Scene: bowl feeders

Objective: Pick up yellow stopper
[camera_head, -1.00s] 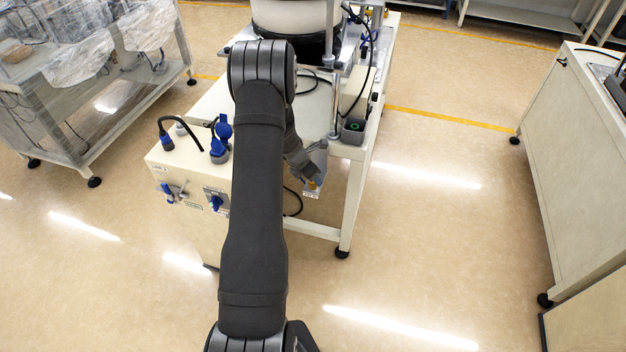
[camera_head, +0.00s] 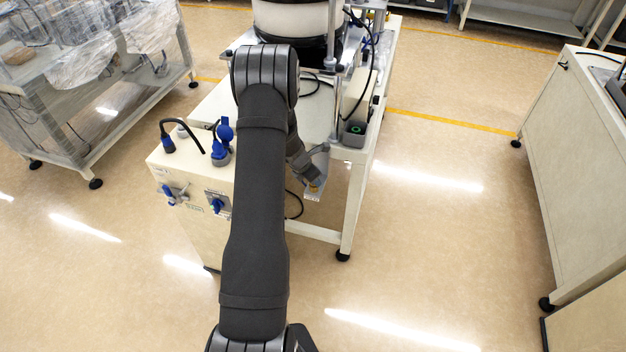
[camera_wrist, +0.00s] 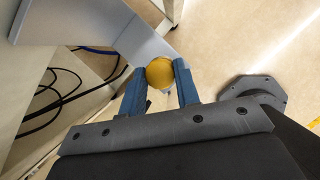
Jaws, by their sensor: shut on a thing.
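The yellow stopper (camera_wrist: 159,73) is a round, ball-like knob between the two blue fingertips of my gripper (camera_wrist: 160,86) in the wrist view. My gripper is shut on it. A pale grey plate (camera_wrist: 143,43) lies right behind the stopper. I cannot tell whether the stopper still touches this plate.
The white bench (camera_head: 352,205) stands just beside my gripper, with a black bowl feeder on top. A cream control box (camera_head: 190,165) with blue connectors is to the left. Black cables (camera_wrist: 60,95) hang close by in the wrist view. Open floor lies to the right.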

